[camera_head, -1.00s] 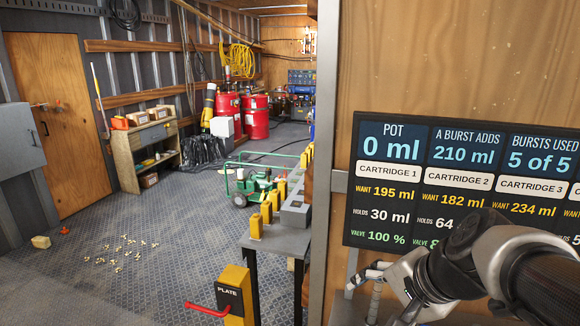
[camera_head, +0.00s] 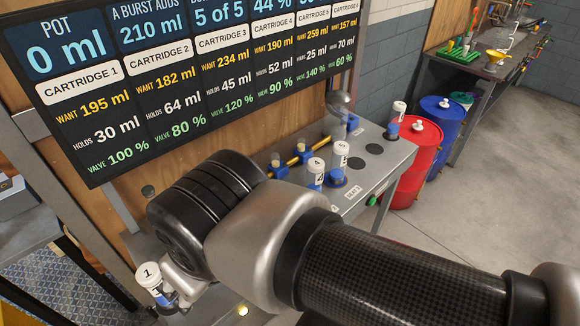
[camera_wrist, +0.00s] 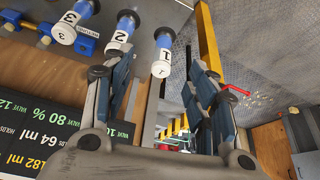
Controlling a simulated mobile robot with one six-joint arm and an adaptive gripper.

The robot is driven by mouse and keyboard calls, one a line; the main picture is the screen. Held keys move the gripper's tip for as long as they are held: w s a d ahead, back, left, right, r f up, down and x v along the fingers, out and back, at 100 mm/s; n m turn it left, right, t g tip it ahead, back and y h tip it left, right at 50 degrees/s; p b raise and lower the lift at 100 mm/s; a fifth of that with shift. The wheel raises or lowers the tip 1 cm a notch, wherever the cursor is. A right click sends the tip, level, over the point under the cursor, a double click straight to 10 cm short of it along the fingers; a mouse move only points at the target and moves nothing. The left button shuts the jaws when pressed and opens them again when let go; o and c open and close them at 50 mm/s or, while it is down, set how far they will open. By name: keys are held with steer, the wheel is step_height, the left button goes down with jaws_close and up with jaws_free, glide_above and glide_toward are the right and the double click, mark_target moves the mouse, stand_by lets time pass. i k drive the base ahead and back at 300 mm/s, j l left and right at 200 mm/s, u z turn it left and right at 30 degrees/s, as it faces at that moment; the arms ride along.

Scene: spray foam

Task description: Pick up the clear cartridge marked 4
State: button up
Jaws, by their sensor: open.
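The cartridge marked 4 (camera_head: 316,173) is a small clear cylinder with a white cap and a blue base. It stands on the grey bench, left of the cartridge marked 5 (camera_head: 341,156). My gripper (camera_wrist: 160,66) is open and empty in the wrist view. Its two fingers stand apart, with the cartridge marked 1 (camera_wrist: 162,58) in the gap beyond them; I cannot tell how far. In the head view my arm hides most of the gripper, at the lower left by cartridge 1 (camera_head: 150,280). Cartridge 4 is not in the wrist view.
Cartridges marked 2 (camera_wrist: 124,30) and 3 (camera_wrist: 72,24) stand beside cartridge 1. A display board (camera_head: 190,75) hangs above the bench (camera_head: 395,157). A red drum (camera_head: 410,170) and a blue drum (camera_head: 446,118) stand right of it. Open floor (camera_head: 505,185) lies at right.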

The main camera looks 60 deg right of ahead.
mark_target(315, 166)
steer(key=z, duration=1.85)
steer(key=i+l+u, duration=0.15)
steer(key=u, duration=0.3)
steer(key=i+l+u, duration=0.15)
steer(key=u, duration=0.25)
steer(key=i+l+u, duration=0.1)
steer(key=l+u, duration=0.2)
steer(key=u, duration=0.15)
